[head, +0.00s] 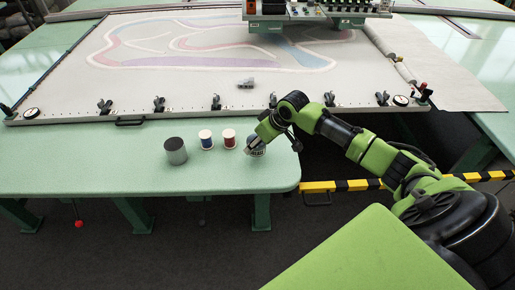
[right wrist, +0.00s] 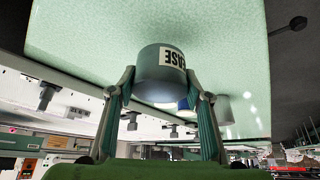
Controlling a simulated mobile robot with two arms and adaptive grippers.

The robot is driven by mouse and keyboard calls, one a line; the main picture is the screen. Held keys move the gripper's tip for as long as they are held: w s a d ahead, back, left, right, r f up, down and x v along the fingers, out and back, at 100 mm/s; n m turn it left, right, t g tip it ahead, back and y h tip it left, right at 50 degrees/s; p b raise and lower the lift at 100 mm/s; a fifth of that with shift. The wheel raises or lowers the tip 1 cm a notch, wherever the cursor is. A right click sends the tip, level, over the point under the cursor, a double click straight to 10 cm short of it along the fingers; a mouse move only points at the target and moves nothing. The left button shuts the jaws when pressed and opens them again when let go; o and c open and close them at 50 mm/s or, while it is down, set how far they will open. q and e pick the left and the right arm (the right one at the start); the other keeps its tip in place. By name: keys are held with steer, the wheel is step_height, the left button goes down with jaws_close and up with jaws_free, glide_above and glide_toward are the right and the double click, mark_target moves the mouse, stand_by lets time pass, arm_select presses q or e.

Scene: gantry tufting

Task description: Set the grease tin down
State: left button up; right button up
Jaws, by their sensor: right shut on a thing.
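The grease tin (head: 257,151) is a grey cylinder with a white label, at the right end of the green table's near strip. In the right wrist view the tin (right wrist: 158,62) shows part of its label lettering. My right gripper (head: 256,142) is shut on the tin, with one finger on each side of it. The tin is at or just above the tabletop; I cannot tell whether it touches. My left gripper is not in view.
A red spool (head: 229,138), a blue spool (head: 206,139) and a dark grey cylinder (head: 176,152) stand in a row left of the tin. The green table (head: 100,172) is clear further left. The frame (head: 60,113) with clamps lies behind. A yellow-black striped bar (head: 350,184) is at right.

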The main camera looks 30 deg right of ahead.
mark_target(258, 149)
steer(key=shift+d+f, duration=0.3)
steer(key=shift+f, duration=1.45)
steer(key=shift+a+f, duration=0.1)
steer(key=shift+f, duration=0.1)
steer(key=o, duration=1.2)
steer(key=shift+r, duration=0.1)
steer(key=shift+r, duration=0.2)
steer(key=v, duration=1.2)
steer(key=shift+b, duration=0.3)
steer(key=shift+f, duration=0.1)
